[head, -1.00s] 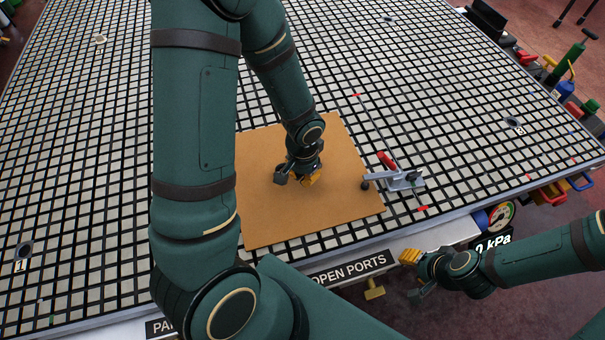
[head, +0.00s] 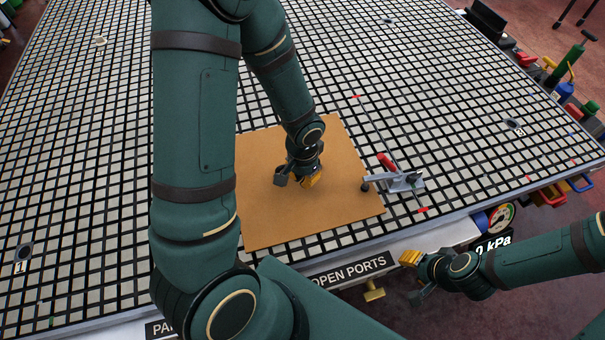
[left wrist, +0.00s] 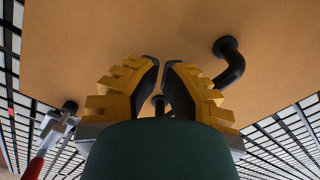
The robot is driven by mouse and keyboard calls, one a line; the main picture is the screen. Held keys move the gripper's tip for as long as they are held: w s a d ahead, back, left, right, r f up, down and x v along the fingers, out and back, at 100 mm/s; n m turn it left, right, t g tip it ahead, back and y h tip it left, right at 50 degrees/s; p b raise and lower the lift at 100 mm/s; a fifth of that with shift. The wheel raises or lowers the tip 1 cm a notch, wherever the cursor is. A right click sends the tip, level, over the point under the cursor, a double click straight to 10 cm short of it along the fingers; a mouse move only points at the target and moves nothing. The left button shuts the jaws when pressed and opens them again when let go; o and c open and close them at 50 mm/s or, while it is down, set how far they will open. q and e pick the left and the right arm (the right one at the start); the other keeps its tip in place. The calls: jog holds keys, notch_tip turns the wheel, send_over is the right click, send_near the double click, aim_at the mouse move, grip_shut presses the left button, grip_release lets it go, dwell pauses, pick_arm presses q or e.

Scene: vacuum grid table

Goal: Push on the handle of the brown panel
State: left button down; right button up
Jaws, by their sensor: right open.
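The flat brown panel (head: 270,215) lies on the grid table. My left gripper (head: 298,181) is low over its middle right part in the head view. In the left wrist view, the panel (left wrist: 110,35) carries a black curved handle (left wrist: 233,65). One bent end shows right of my left gripper (left wrist: 161,64), and a black piece shows between the fingers; the rest is hidden behind them. The fingertips are close together with a narrow gap; whether they touch the handle cannot be told. My right gripper (head: 412,277) is open and empty beyond the table's front edge.
A toggle clamp (head: 402,182) with a red grip stands at the panel's right edge. It also shows in the left wrist view (left wrist: 52,130). A pressure gauge (head: 500,217) is at the front edge. The grid behind the panel is mostly clear.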

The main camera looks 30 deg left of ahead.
pick_arm(q)
jog(key=shift+w+a+r, duration=0.1)
jog(key=shift+w+a, duration=0.25)
jog(key=shift+a, duration=0.05)
dwell(0.4)
jog(key=shift+w, duration=0.15)
dwell(0.4)
jog(key=shift+a+b, duration=0.1)
jog(key=shift+b, duration=0.65)
dwell(1.7)
